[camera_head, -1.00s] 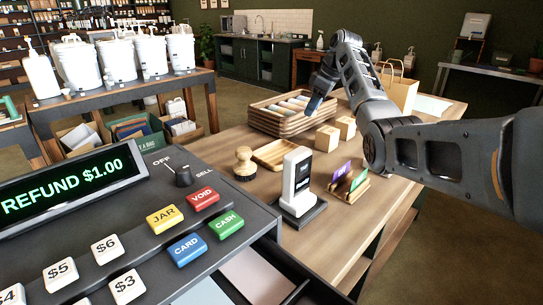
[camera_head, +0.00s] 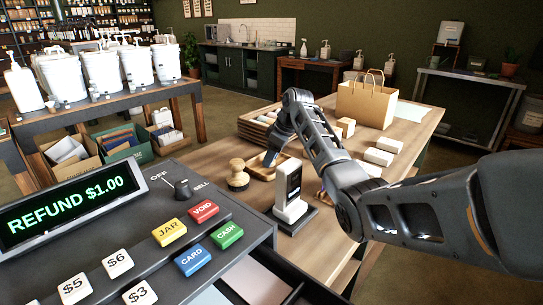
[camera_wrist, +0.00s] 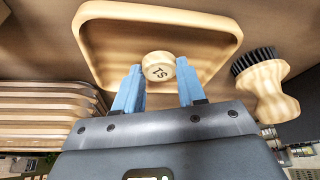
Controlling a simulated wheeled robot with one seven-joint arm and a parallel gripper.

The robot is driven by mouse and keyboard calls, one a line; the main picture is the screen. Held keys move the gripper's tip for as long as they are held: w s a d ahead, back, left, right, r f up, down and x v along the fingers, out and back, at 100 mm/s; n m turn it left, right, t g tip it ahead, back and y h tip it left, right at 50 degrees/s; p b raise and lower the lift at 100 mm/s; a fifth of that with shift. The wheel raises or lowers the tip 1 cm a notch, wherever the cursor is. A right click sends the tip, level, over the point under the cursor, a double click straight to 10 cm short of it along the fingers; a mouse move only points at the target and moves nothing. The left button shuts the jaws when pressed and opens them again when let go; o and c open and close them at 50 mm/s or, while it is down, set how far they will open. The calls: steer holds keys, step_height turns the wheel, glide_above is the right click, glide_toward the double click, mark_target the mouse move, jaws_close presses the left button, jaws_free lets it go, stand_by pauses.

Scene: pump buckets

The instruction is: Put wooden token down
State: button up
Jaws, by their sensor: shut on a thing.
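The wooden token (camera_wrist: 158,66) is a small round pale disc marked "$1", in the wrist view. My gripper (camera_wrist: 160,86) has its blue fingers on either side of the token and is shut on it. In the wrist view the token shows against the shallow wooden tray (camera_wrist: 102,45); I cannot tell whether it touches the tray floor. In the head view my gripper (camera_head: 271,157) is down at the tray (camera_head: 257,172), and my arm hides part of the tray. The token cannot be made out there.
A wooden brush (camera_head: 238,176) stands left of the tray, and a card terminal (camera_head: 291,190) stands in front. Stacked wooden trays (camera_wrist: 45,110) are close by. Pale blocks (camera_head: 380,157) and a paper bag (camera_head: 367,104) are at the right. The register is at the front left.

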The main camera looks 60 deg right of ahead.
steer(key=shift+f, duration=0.2)
steer(key=o, duration=1)
steer(key=b+v, duration=0.1)
steer(key=v, duration=1.1)
steer(key=shift+d+r, duration=0.1)
steer(key=shift+r, duration=0.05)
